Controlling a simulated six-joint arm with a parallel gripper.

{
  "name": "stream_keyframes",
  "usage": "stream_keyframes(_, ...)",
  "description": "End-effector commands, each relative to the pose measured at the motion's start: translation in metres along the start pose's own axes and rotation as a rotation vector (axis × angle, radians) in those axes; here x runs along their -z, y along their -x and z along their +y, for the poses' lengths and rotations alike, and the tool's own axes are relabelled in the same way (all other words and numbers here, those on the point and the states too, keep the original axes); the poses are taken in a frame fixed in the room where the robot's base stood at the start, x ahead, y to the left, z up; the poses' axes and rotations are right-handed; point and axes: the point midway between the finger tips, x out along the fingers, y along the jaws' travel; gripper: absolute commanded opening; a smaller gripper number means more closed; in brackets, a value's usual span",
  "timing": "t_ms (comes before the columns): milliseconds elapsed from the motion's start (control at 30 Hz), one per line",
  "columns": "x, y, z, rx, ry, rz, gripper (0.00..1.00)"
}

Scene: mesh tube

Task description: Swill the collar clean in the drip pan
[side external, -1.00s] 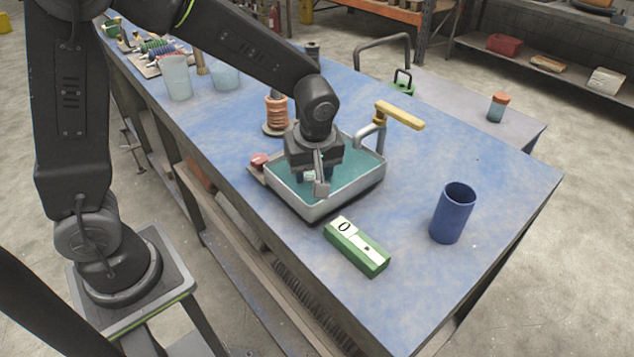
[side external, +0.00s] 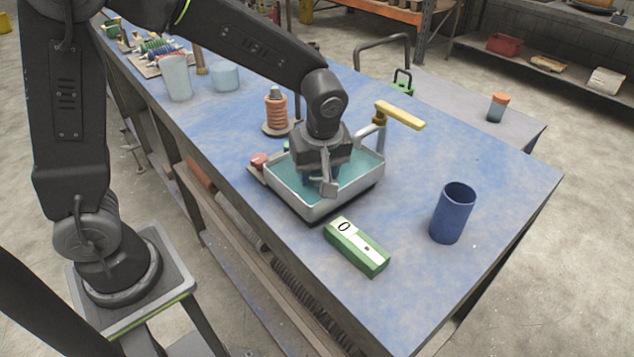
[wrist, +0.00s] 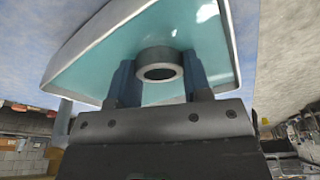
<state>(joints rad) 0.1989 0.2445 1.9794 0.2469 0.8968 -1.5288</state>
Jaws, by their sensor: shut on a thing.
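The drip pan (side external: 320,207) is a pale, shallow rectangular tray holding teal liquid, and it stands on the blue bench. It also shows in the wrist view (wrist: 100,45). My gripper (side external: 325,180) points down inside the pan's outline. In the wrist view my gripper (wrist: 157,62) has its two blue fingers shut on the collar (wrist: 153,53), a short grey ring with an open bore. The collar appears against the teal liquid; how deep it sits in it I cannot tell. In the side view my gripper hides the collar.
A green box marked 0 (side external: 357,249) lies in front of the pan, and a blue cup (side external: 453,213) stands to the right. The right bench end is mostly clear.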

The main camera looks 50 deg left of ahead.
Motion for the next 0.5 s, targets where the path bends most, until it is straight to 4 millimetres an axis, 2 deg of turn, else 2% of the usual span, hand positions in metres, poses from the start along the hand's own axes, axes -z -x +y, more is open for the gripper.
stream_keyframes(500, 0.010, 0.049, 0.001, -0.005, 0.002, 0.001, 0.18)
